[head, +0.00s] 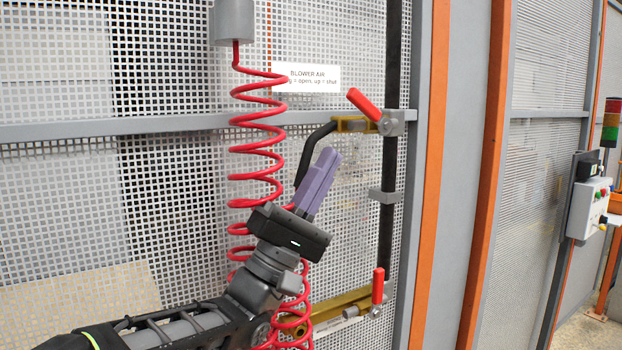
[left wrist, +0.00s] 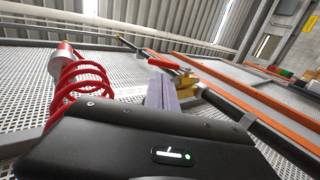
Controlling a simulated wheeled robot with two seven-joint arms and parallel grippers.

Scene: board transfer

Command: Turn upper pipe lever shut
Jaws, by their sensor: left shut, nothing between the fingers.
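The upper pipe lever (head: 364,105) has a red handle on a grey valve body (head: 391,123) on the dark vertical pipe (head: 391,65). Its handle tilts up and to the left. My left gripper (head: 328,160) is shut and empty, its purple fingers pointing up toward the valve, below and left of the lever. In the left wrist view the red lever (left wrist: 164,61) shows just beyond the purple fingers (left wrist: 162,90). I cannot tell from these views whether they touch. My right gripper is not in view.
A lower red lever (head: 378,286) stands upright on the same pipe, by a brass pipe (head: 335,303). A coiled red hose (head: 257,140) hangs left of my gripper. A black bent pipe (head: 306,160) runs behind the fingers. A sign (head: 307,77) hangs on the mesh panel.

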